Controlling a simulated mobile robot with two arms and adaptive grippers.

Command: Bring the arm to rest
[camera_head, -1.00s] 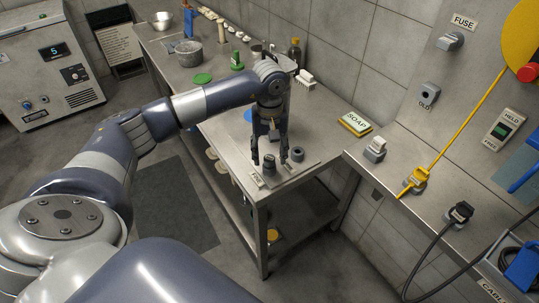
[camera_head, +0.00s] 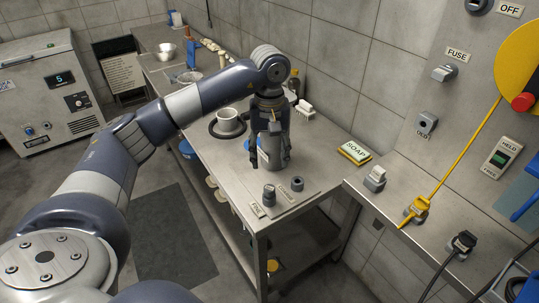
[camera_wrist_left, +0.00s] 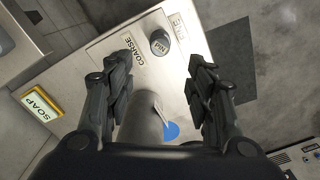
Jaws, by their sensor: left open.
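My left gripper (camera_head: 268,160) hangs fingers-down over the near end of the steel table (camera_head: 225,180), open. My right gripper is out of view.
A soap box (camera_head: 354,152) lies at the table's right edge. A wall panel with switches and a yellow lever (camera_head: 455,155) is at right.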

